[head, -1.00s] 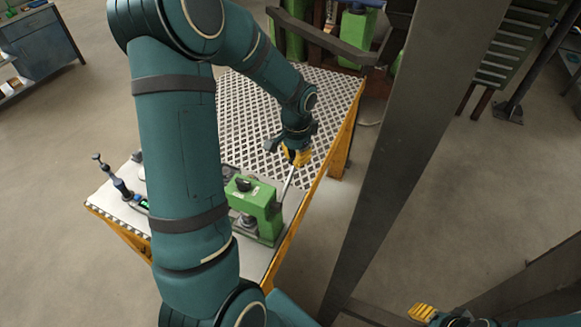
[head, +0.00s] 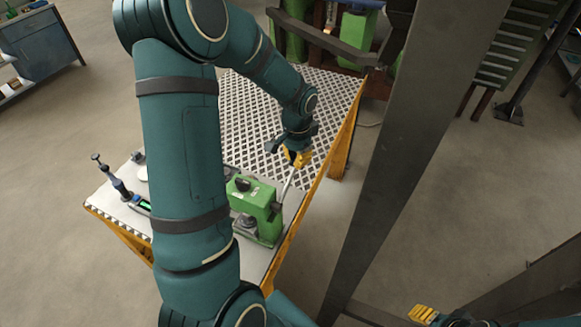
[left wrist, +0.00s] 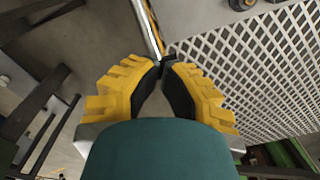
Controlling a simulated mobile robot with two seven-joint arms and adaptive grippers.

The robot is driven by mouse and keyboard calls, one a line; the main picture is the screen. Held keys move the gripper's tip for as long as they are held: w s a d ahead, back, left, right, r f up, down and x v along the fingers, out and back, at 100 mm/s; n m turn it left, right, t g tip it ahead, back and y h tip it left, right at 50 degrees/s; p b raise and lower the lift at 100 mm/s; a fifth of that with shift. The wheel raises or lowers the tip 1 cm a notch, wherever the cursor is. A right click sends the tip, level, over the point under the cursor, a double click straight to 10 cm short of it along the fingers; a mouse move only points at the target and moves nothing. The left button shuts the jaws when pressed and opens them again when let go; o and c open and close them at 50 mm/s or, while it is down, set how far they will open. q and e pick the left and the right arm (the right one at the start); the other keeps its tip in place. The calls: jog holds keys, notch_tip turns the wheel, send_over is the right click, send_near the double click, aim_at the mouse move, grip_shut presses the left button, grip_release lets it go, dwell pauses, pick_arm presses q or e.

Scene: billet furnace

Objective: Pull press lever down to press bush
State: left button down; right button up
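The green press (head: 254,207) stands on the near end of the work table. Its pale metal lever (head: 289,180) slants up and away from the press's right side. My left gripper (head: 297,160) is at the upper end of this lever. In the left wrist view the yellow, black-padded fingertips (left wrist: 164,62) close together at the end of the lever (left wrist: 148,28). A round metal part (head: 244,221) sits low at the front of the press; I cannot make out a bush there. My right gripper (head: 423,313) shows only in part at the lower right, away from the press.
The table's white lattice top (head: 245,115) is bare behind the press. A small dark tool on a stand (head: 117,184) is at the table's left end. A large grey post (head: 405,155) rises right of the table.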

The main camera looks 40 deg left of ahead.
pick_arm(q)
jog(key=shift+w+f, duration=0.15)
jog(key=shift+f, duration=0.25)
jog(key=shift+a+f+b, duration=0.1)
jog(key=shift+f+b, duration=0.1)
jog(key=shift+b, duration=0.15)
jog(key=shift+w+f+b, duration=0.2)
jog(key=shift+f+b, duration=0.25)
jog(key=shift+f, duration=0.2)
dwell(0.7)
jog(key=shift+f, duration=0.25)
dwell(0.3)
jog(key=shift+f+b, duration=0.2)
jog(key=shift+b, duration=0.1)
jog(key=shift+w+f+b, duration=0.1)
jog(key=shift+f+b, duration=0.8)
jog(key=shift+f, duration=0.3)
dwell(1.1)
dwell(0.3)
